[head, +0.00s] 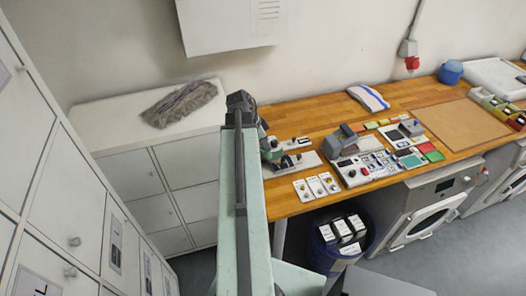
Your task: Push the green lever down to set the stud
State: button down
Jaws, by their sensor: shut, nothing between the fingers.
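My arm rises from the bottom middle and bends over the left end of the wooden bench. My gripper (275,157) seems to be the small dark end low over the bench, just right of the arm. It is shut with nothing in it, and it is partly hidden and too small to make out well. A pale press-like fixture (299,161) lies under and beside it. No green lever can be told apart with certainty; a small greenish part shows close to my gripper. I cannot tell whether the gripper touches anything.
On the wooden bench (291,205) stand a grey device (341,138), a control panel (352,176), three white switch plates (316,186) and a folded cloth (368,97). A brown mat (457,126) lies further right. A blue bin (322,256) stands below. Lockers (62,180) line the left.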

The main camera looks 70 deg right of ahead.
jog(key=shift+f+b, duration=0.35)
jog(key=shift+f, duration=0.2)
